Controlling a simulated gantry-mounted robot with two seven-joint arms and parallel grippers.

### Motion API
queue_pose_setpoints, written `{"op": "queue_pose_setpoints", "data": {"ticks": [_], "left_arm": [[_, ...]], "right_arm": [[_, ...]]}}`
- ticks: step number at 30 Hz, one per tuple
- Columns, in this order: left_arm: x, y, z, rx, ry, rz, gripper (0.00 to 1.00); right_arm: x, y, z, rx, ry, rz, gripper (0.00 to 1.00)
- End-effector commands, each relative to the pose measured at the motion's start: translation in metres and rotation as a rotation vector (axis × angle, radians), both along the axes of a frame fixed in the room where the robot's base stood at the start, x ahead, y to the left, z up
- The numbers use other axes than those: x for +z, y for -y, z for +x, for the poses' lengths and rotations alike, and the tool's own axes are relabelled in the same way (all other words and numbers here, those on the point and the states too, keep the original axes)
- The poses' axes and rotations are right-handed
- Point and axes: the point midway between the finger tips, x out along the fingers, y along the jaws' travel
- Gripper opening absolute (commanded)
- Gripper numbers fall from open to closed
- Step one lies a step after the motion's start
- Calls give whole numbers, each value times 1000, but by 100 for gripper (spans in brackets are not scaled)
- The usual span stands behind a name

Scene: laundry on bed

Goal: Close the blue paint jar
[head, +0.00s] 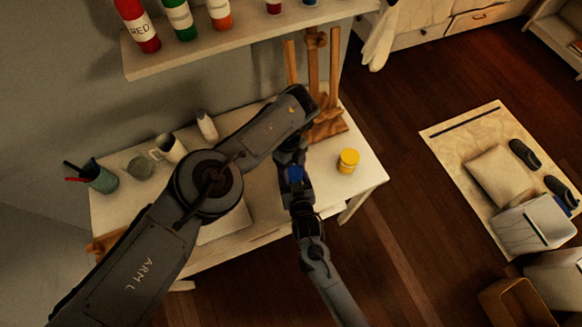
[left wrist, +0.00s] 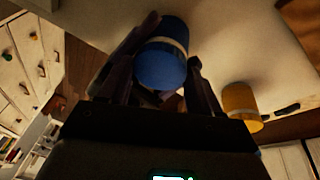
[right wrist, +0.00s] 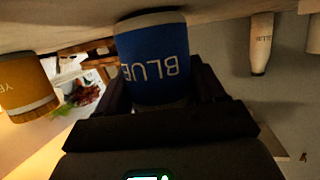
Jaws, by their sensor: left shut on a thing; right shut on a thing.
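The blue paint jar (right wrist: 155,60) is between the fingers of my right gripper (right wrist: 160,95). Its BLUE label reads upside down in that tilted view. My right gripper is shut on the jar. In the left wrist view, a blue lid (left wrist: 160,66) with a pale band beyond it is between the fingers of my left gripper (left wrist: 165,65), which is shut on it. In the head view, a little blue (head: 295,174) shows where the two grippers meet above the table. The fingers hide the join, so I cannot tell whether the lid is seated.
A yellow paint jar (head: 348,161) stands on the white table (head: 370,178) near its right end. A wooden easel (head: 325,122) stands behind. A brush cup (head: 100,178) and mugs are at the left. A shelf (head: 200,48) with paint bottles hangs above.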

Motion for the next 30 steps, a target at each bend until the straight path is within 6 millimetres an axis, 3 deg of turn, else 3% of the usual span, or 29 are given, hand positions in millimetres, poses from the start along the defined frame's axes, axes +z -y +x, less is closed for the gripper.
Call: {"op": "queue_pose_setpoints", "data": {"ticks": [6,17,18,21,22,30], "left_arm": [[1,0,0,-139,-6,5,27],[1,-1,-1,-156,-14,5,27],[1,-1,-1,-155,-14,5,70],[1,-1,-1,-155,-14,5,85],[1,-1,-1,-154,-14,5,89],[1,-2,-1,-153,-13,6,89]], "right_arm": [[3,-7,-1,14,6,5,0],[4,-7,-1,14,7,5,0],[4,-7,-1,13,7,4,0],[3,-6,-1,12,6,4,0],[3,-6,-1,12,6,4,0],[2,-4,-1,9,4,4,0]]}}
